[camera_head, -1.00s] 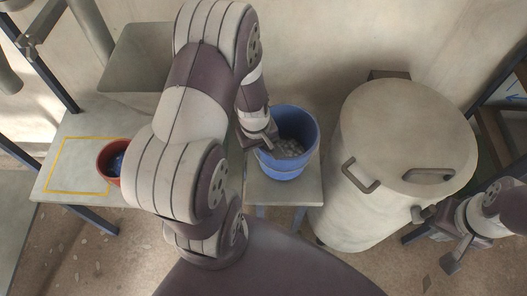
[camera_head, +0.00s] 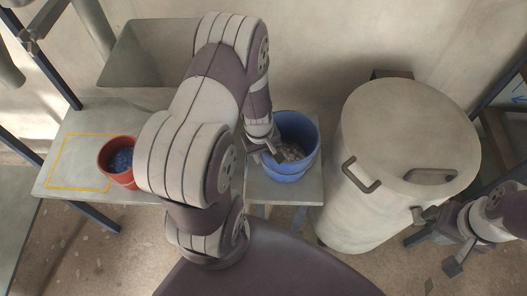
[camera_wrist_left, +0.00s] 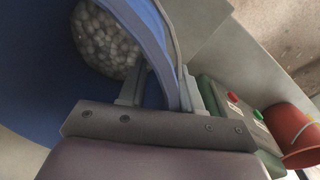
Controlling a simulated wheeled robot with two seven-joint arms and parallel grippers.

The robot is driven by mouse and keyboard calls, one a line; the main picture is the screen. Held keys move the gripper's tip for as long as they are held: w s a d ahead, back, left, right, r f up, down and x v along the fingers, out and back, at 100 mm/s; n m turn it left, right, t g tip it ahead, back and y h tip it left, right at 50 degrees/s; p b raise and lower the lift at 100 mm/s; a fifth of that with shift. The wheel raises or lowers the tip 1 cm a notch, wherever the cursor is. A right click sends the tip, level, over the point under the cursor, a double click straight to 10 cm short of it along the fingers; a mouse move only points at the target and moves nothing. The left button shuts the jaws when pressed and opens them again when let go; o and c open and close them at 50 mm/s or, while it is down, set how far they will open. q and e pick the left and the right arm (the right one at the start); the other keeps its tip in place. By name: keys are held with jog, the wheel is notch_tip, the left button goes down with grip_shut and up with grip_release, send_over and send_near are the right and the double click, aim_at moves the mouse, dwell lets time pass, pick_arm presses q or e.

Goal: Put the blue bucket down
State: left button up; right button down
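The blue bucket (camera_head: 285,170) holds grey stones and stands upright at or just above the right end of the grey table; I cannot tell whether its base touches. It also shows in the left wrist view (camera_wrist_left: 155,30), with the stones inside. My left gripper (camera_head: 264,150) is at the bucket's left rim. In the left wrist view its fingers (camera_wrist_left: 170,90) lie on both sides of the bucket wall, shut on it. My right gripper (camera_head: 435,243) is open and empty at the lower right, beside the large drum.
The table (camera_head: 85,125) has a yellow outlined square at its left. A red bucket (camera_head: 117,176) with blue contents stands beside it. The large pale drum (camera_head: 400,140) is close right of the blue bucket. A box with red and green buttons (camera_wrist_left: 245,115) shows in the wrist view.

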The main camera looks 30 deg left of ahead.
pick_arm(q)
jog(key=shift+r, duration=0.1)
jog(key=shift+r, duration=0.35)
notch_tip(320, 180, up, 11)
jog(key=p, duration=0.2)
jog(key=s+d+r+m, duration=0.4)
jog(key=d+r+m, duration=0.3)
jog(key=m, duration=0.4)
jog(key=shift+s+d+r+t+y, duration=0.15)
jog(key=shift+d+r+t+y, duration=0.2)
jog(key=shift+d, duration=0.4)
